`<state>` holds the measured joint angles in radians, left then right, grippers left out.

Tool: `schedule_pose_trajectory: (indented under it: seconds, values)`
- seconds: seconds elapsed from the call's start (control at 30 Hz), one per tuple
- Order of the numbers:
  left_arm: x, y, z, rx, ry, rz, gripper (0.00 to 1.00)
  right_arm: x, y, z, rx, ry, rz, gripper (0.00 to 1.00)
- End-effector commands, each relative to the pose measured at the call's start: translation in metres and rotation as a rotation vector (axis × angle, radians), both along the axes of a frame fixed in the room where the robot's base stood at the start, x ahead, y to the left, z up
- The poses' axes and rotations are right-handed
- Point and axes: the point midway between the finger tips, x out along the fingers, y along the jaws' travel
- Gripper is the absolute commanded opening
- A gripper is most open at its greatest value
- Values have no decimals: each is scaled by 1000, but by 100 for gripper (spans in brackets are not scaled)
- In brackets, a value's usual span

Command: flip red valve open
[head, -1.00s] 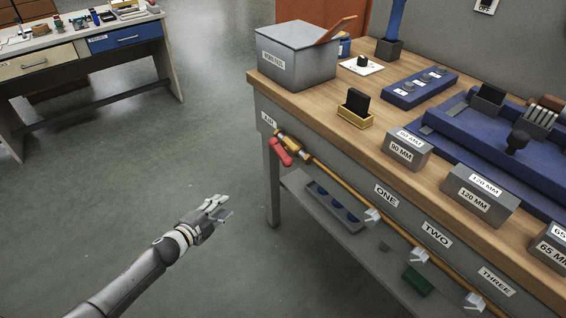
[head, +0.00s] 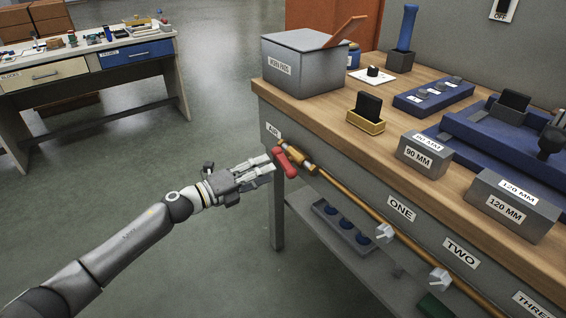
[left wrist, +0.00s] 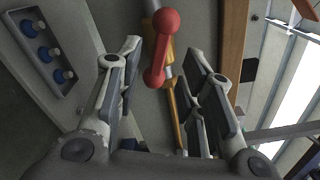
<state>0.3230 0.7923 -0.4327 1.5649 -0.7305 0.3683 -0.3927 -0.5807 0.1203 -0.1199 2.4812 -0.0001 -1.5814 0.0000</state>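The red valve handle (head: 286,161) sits at the left end of a brass pipe (head: 345,189) along the bench front, beneath the AIR label (head: 273,131). The handle slants across the pipe end. My left gripper (head: 268,168) is just left of the handle, its fingertips close to it. In the left wrist view the gripper (left wrist: 160,70) is open, and the red handle (left wrist: 162,48) shows between and beyond the spread fingers. Whether a finger touches it I cannot tell. My right gripper is not in view.
A grey tray with blue round items (head: 345,225) rests on the lower shelf. The bench top (head: 320,108) overhangs above the pipe. Open floor (head: 120,180) lies to the left.

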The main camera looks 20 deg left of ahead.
Motion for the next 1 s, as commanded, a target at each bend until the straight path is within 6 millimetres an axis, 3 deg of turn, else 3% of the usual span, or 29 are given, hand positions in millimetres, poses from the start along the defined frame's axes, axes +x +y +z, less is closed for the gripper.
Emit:
schedule_pose_trajectory:
  seconds: [0.4, 0.83, 1.0]
  values:
    - [48, -37, 0, -2, 0, 1, 36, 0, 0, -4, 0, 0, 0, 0]
    - [54, -42, 0, 0, 1, 0, 36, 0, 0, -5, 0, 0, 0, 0]
    - [54, -42, 0, 0, 1, 0, 14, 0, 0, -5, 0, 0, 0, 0]
